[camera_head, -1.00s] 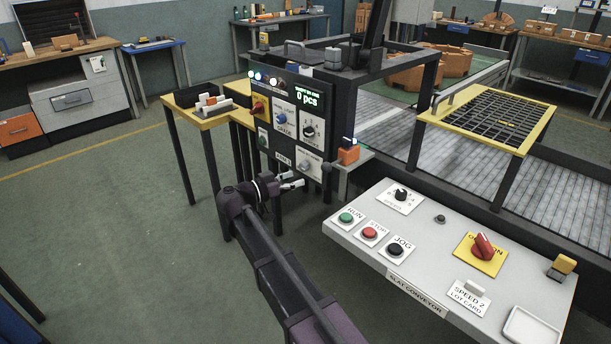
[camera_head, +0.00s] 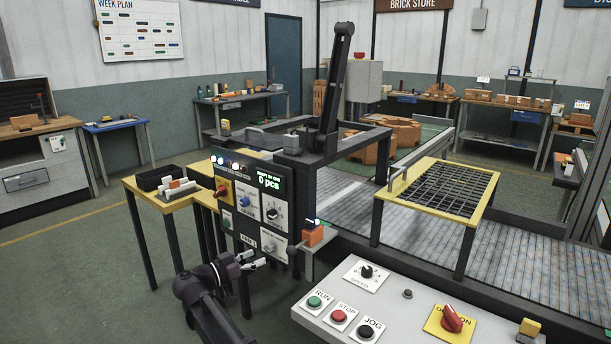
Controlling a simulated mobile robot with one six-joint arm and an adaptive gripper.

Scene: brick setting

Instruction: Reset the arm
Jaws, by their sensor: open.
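My gripper (camera_head: 252,260) is at the lower middle of the head view, at the end of my dark purple arm (camera_head: 205,300). Its two light-tipped fingers are apart and nothing shows between them. It points right, in front of the lower part of the black control panel (camera_head: 250,208). I cannot tell whether it touches the panel. My arm reaches up from the bottom edge of the picture, and its lower part is out of view.
A grey conveyor console (camera_head: 390,297) with buttons and a red knob lies at the lower right. A yellow-framed grid table (camera_head: 483,208) stands over the slat conveyor (camera_head: 535,262). A yellow table (camera_head: 140,189) stands left of the panel. Open floor (camera_head: 75,285) lies at the left.

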